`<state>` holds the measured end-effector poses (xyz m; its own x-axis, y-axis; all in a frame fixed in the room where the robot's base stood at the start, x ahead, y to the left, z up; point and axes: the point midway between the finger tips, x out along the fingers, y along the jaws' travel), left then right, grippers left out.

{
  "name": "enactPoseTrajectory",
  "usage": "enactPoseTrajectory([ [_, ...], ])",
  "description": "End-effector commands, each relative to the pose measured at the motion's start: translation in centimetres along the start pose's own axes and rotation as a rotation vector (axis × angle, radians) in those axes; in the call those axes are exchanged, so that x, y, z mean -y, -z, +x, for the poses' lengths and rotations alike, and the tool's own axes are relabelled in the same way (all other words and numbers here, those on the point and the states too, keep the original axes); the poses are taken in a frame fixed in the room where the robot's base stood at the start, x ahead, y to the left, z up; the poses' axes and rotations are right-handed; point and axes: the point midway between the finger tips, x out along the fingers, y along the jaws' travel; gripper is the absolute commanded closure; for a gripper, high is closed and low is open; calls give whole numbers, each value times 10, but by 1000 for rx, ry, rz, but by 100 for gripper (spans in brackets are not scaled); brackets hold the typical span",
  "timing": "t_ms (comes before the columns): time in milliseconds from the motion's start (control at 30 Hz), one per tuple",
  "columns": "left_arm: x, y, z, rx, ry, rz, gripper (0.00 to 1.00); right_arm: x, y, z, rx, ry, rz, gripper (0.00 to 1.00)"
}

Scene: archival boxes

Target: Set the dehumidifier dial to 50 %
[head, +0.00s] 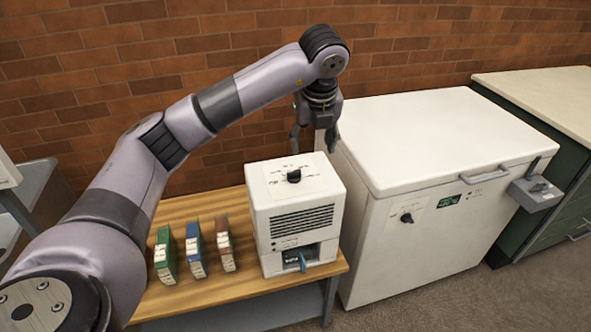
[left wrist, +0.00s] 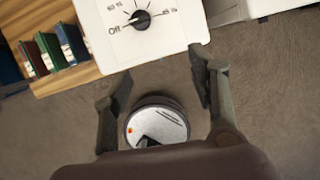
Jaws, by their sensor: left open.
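The white dehumidifier (head: 270,222) stands upright on a wooden table. Its black dial (head: 294,175) is on a light plate on its top face. In the left wrist view the dial (left wrist: 141,20) is near the top edge, with "Off" at its lower left and small percent marks around it; I cannot read the exact setting. My left gripper (head: 314,146) is above and behind the dehumidifier, toward its right side, apart from the dial. In the left wrist view its fingers (left wrist: 160,70) are spread with nothing between them. My right gripper is not in view.
Green (head: 165,257), blue (head: 196,252) and red (head: 225,247) boxes stand left of the dehumidifier on the wooden table (head: 165,300). A large white chest (head: 425,140) with its own knob (head: 407,217) and display stands close on the right. A brick wall is behind.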

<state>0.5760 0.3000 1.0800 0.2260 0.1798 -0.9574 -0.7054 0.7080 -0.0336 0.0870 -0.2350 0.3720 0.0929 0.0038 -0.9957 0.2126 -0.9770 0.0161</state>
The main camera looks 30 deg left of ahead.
Motion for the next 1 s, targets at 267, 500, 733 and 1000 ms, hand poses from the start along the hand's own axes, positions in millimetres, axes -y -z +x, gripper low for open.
enactPoseTrajectory([
  [267, -21, -20, -7, 105, -63, -69, 47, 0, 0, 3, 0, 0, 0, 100],
  [500, -25, -26, 37, 102, -65, -68, 47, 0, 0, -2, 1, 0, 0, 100],
  [733, -27, -30, 87, 101, -63, -66, 47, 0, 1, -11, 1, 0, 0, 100],
  [1000, -30, -35, 135, 102, -61, -65, 47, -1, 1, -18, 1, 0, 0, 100],
])
